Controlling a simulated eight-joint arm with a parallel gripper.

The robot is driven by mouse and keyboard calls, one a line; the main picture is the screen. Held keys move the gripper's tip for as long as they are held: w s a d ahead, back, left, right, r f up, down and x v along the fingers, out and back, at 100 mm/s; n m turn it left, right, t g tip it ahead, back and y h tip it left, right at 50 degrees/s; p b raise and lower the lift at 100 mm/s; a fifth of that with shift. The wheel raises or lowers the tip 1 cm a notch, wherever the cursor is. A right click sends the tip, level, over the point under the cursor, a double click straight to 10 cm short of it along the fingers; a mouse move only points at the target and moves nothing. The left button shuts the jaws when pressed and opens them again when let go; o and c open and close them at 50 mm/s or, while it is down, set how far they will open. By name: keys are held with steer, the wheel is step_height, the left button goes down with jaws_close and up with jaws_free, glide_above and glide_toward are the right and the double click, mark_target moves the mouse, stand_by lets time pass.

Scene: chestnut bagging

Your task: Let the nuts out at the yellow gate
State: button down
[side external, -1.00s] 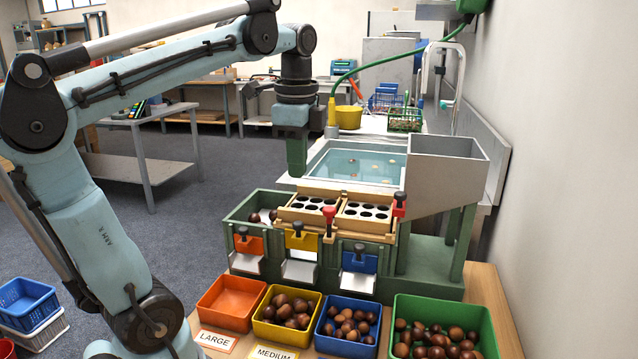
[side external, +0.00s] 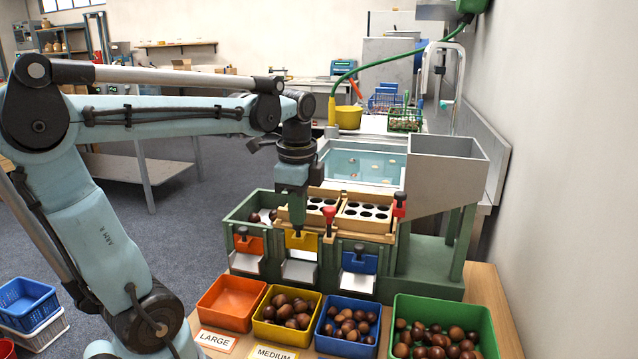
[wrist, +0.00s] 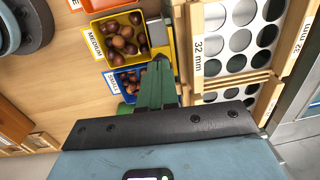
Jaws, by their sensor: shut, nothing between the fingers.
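The yellow gate (side external: 303,241) sits low in the front of the green sorter, above a pale chute (side external: 299,271). Its dark knob is at the lower end of my fingers in the side view; a dark tip (wrist: 161,58) shows at the fingertips in the wrist view. My gripper (side external: 297,226) points straight down at the gate, shut and empty. I cannot tell whether it touches the knob. The yellow box (side external: 268,330) below holds several chestnuts; it also shows in the wrist view (wrist: 97,48). Nuts behind the yellow gate are hidden.
An orange gate (side external: 248,246) is left of the yellow one, a blue gate (side external: 360,262) right. Wooden sieve trays (side external: 345,224) and a red knob (side external: 329,216) stand close beside my gripper. An orange box (side external: 222,305) is empty; blue (side external: 343,345) and green (side external: 480,310) boxes hold chestnuts.

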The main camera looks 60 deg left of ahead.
mark_target(299, 228)
steer(key=shift+f, duration=2.05)
step_height(299, 228, up, 14)
steer(key=d, duration=0.1)
steer(key=w+d+f+n+t+h, duration=0.1)
steer(key=d+f+n+t, duration=0.5)
steer(key=d+f+n, duration=0.3)
step_height(299, 228, down, 6)
steer(key=d, duration=0.3)
steer(key=shift+t, duration=0.4)
